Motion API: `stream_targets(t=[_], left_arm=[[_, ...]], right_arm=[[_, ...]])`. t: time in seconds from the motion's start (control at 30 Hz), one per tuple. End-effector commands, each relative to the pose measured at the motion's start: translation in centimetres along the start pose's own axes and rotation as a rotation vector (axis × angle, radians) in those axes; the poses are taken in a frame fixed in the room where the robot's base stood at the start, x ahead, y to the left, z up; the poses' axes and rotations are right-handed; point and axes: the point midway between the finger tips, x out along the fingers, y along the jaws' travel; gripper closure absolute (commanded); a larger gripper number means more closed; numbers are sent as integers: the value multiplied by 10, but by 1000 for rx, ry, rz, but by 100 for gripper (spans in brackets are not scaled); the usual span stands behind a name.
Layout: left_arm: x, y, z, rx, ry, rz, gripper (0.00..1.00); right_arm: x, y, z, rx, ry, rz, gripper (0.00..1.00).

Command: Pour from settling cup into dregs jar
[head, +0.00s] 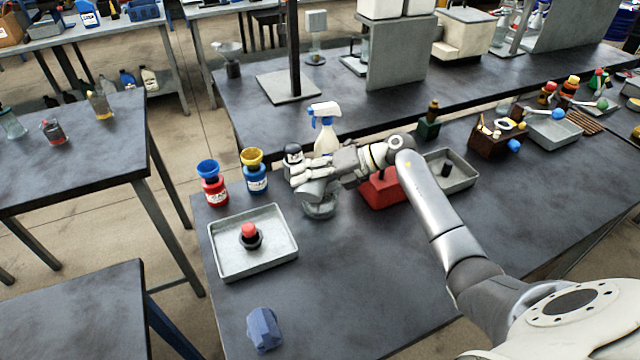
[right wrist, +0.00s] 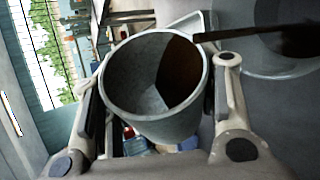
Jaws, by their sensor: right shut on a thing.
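My right gripper (right wrist: 160,85) is shut on the grey settling cup (right wrist: 135,118), with a finger on each side of it. The cup is tilted and holds dark brown liquid (right wrist: 181,72). A dark stream (right wrist: 255,34) runs from its spout across the round, clear-walled jar (right wrist: 262,66), seemingly the dregs jar, which has dark contents. In the head view, the right gripper (head: 308,172) is just above a glass jar (head: 319,209) on the bench. There the gripper hides part of the jar, and the cup is hard to make out. My left gripper is not in view.
Red (head: 213,188) and blue (head: 254,175) bottles with funnels stand left of the gripper. A grey tray (head: 226,267) holds a red-topped item. A spray bottle (head: 325,135) stands behind and a red block (head: 382,192) to the right. The front bench is mostly clear beyond a blue cloth (head: 264,330).

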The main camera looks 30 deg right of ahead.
Motion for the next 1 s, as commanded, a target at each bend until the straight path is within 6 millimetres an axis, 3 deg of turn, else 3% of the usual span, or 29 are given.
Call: stream_targets(t=[1.0], left_arm=[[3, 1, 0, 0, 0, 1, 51]], right_arm=[[-5, 3, 10, 118, 53, 52, 96]])
